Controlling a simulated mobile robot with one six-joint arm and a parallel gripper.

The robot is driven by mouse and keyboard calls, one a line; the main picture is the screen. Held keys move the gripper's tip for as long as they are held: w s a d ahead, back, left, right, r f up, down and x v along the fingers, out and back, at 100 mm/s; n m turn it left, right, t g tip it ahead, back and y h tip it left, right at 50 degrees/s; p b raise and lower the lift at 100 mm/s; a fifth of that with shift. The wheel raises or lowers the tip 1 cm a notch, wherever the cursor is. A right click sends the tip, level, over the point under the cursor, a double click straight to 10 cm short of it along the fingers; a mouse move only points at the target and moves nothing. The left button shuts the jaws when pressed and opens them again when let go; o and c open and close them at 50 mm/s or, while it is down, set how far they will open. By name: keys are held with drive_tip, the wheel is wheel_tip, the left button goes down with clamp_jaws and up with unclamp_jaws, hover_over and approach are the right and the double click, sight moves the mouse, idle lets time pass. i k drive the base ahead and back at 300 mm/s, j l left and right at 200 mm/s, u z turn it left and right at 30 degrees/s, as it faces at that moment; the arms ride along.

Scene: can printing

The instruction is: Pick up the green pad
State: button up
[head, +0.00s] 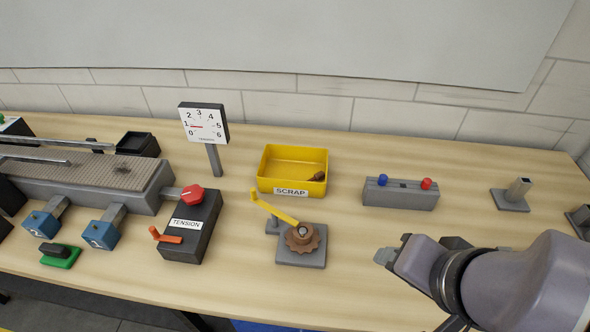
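The green pad (60,262) lies near the front left edge of the wooden table, in front of the blue blocks. It has a green base and a dark block on top. My gripper (384,257) is at the right of the view, above the table and far to the right of the pad. Its fingertips are small and seen from the side, so I cannot tell whether it is open or shut.
Between them stand the black TENSION box (190,240) with red knob and orange lever, and a gear on a grey base (301,257) with a yellow lever. A yellow SCRAP bin (265,178), gauge (204,124), blue blocks (101,236) and a grey conveyor (130,199) stand behind.

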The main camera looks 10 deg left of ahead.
sight(55, 254)
drive_tip(key=u, duration=2.45)
drive_tip(key=z, duration=1.45)
drive_tip(key=k+z, duration=0.1)
drive_tip(key=z, duration=1.8)
drive_tip(key=k+z, duration=0.1)
drive_tip(key=z, duration=0.35)
drive_tip(key=u, duration=3.2)
drive_tip(key=i+j+z, duration=0.3)
drive_tip(key=j, duration=0.3)
drive_tip(key=i+j+z, duration=0.1)
drive_tip(key=i+j, duration=0.15)
drive_tip(key=i+j+z, duration=0.15)
drive_tip(key=j, duration=0.3)
drive_tip(key=i+j+z, duration=0.15)
drive_tip(key=j, duration=0.2)
